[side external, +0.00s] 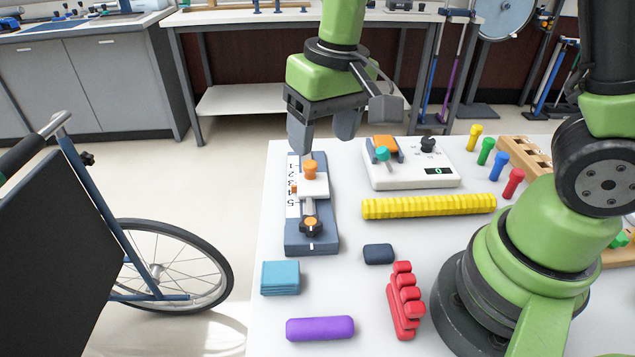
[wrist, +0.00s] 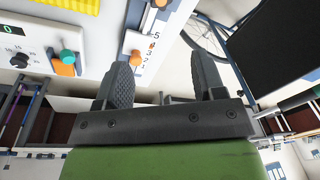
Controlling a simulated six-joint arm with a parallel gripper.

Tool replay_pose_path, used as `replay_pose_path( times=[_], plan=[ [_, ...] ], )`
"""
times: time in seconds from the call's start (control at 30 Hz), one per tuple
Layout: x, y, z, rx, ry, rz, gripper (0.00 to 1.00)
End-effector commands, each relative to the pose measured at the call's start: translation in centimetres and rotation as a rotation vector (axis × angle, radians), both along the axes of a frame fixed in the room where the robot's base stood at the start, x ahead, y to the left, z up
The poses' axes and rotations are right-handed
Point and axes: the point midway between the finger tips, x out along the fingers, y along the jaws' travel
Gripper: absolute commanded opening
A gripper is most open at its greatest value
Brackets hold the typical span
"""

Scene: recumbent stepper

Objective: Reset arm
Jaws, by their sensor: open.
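My gripper (side external: 322,138) hangs above the far end of the blue-grey slider device (side external: 312,242), with its jaws apart and nothing seen between them. In the wrist view my two fingers (wrist: 163,70) are spread, with the slider device to the upper left of the gap. The device has a numbered white scale (side external: 293,187) and a white carriage (side external: 314,187) topped by an orange knob (side external: 310,169). A dark star knob with an orange centre (side external: 311,227) is at its near end. My fingers appear clear of the orange knob.
A white control box (side external: 412,178) with a teal-tipped lever (side external: 383,153) stands to the right. A yellow ridged bar (side external: 429,206), red finger-shaped piece (side external: 405,300), purple roll (side external: 320,328) and blue stack (side external: 280,278) lie on the table. A wheelchair (side external: 160,270) stands left, off the table.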

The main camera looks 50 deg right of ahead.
Motion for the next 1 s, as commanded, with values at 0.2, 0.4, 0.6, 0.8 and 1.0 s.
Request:
replay_pose_path(
  times=[0.2,0.4,0.6,0.8,1.0],
  plan=[
    [-4.3,-2.0,6.8,0.077,-0.187,-0.069,0.63],
    [-9.0,-3.0,10.1,0.134,-0.347,-0.115,0.63],
    [-12.2,-3.3,11.0,0.166,-0.455,-0.136,0.63],
    [-13.0,-3.4,11.1,0.173,-0.486,-0.141,0.63],
    [-13.0,-3.4,11.1,0.173,-0.486,-0.14,0.63]
  ],
)
